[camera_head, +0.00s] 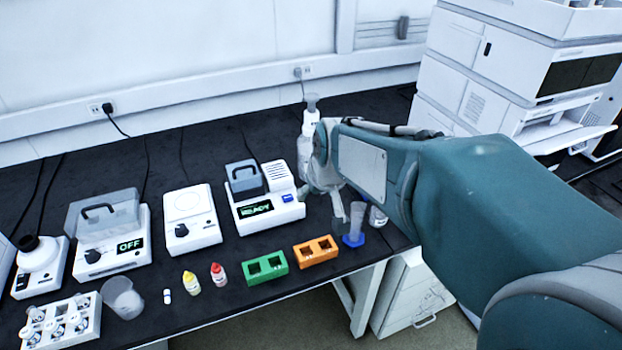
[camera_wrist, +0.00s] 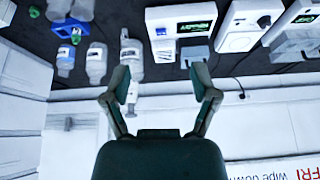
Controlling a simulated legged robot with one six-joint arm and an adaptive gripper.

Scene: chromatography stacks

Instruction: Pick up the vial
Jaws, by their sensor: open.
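A small white vial (camera_head: 167,296) with a blue band stands alone on the black bench, between the clear beaker and the yellow-capped bottle. More vials stand in a white rack (camera_head: 88,327) at the bench's front left. My gripper (camera_wrist: 160,97) is open in the wrist view, with nothing between its fingers. In the head view my arm reaches in from the right, and its end is over the right part of the bench, well to the right of the lone vial. I cannot make out the lone vial in the wrist view.
A clear beaker (camera_head: 122,298), yellow-capped bottle (camera_head: 191,283) and red-capped bottle (camera_head: 218,274) flank the lone vial. Green (camera_head: 265,268) and orange (camera_head: 316,251) blocks sit along the front edge. A READY instrument (camera_head: 264,208) stands behind; a chromatography stack (camera_head: 510,85) stands right.

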